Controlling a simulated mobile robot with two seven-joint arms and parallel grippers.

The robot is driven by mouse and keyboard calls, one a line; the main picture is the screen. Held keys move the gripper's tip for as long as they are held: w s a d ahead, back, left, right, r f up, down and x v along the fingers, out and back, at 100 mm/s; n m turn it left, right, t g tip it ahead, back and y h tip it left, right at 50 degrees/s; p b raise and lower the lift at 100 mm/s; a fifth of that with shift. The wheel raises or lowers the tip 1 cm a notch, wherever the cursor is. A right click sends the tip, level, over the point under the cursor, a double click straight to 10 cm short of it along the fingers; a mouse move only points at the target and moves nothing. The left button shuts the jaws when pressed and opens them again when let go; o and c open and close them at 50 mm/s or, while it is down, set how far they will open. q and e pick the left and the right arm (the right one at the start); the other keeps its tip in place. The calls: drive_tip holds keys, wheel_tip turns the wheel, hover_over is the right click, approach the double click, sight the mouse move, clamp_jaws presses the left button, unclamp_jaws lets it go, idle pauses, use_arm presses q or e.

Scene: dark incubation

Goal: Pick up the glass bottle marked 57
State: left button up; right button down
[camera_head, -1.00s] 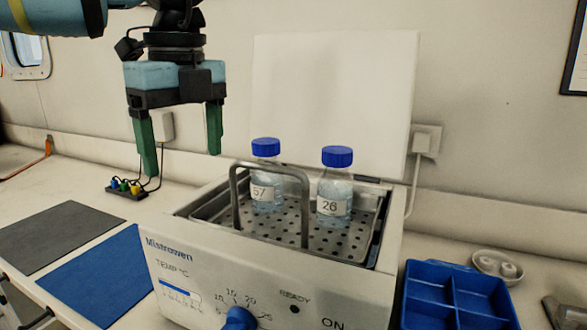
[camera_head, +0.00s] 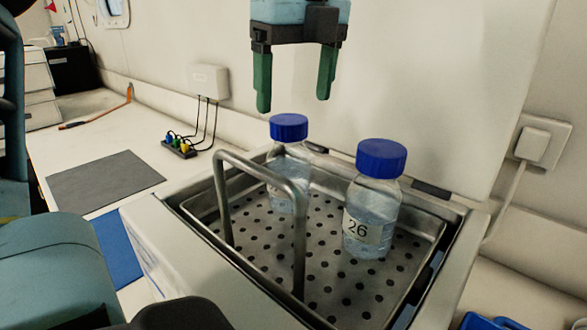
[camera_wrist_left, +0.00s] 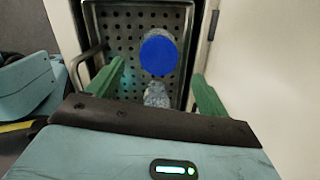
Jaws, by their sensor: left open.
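The glass bottle marked 57 (camera_head: 289,165) stands upright at the back of the perforated metal tray (camera_head: 330,280), with a blue cap and clear body. The handle bar partly covers it, and its number does not show now. A second blue-capped bottle, marked 26 (camera_head: 371,205), stands to its right. My left gripper (camera_head: 293,105) is open and empty, pointing down; in the head view its fingers appear just above the 57 bottle's cap. In the left wrist view, one blue cap (camera_wrist_left: 158,53) shows between the open fingers (camera_wrist_left: 157,88); its number cannot be read. My right gripper is not in view.
A metal handle (camera_head: 262,170) arches over the tray's near left side. The raised white lid (camera_head: 420,80) stands behind the bath. A grey mat (camera_head: 105,180) and cabled plugs (camera_head: 180,147) lie to the left. A blue tray (camera_head: 490,322) is at the lower right.

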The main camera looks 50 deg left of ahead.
sight(289, 119)
use_arm(q)
drive_tip(key=shift+w+a+f, duration=0.1)
drive_tip(key=shift+f, duration=0.5)
drive_tip(key=shift+w+a+f, duration=0.1)
drive_tip(key=shift+f, duration=0.45)
drive_tip(key=shift+s+a+f, duration=0.1)
drive_tip(key=shift+a+f, duration=0.1)
drive_tip(key=shift+f, duration=0.65)
drive_tip(key=shift+s+a+f, duration=0.1)
drive_tip(key=shift+a+f, duration=0.1)
drive_tip(key=shift+f, duration=0.65)
drive_tip(key=shift+s+a+f, duration=0.1)
drive_tip(key=shift+a+f, duration=0.1)
drive_tip(key=shift+f, duration=0.65)
drive_tip(key=shift+c, duration=0.5)
clamp_jaws()
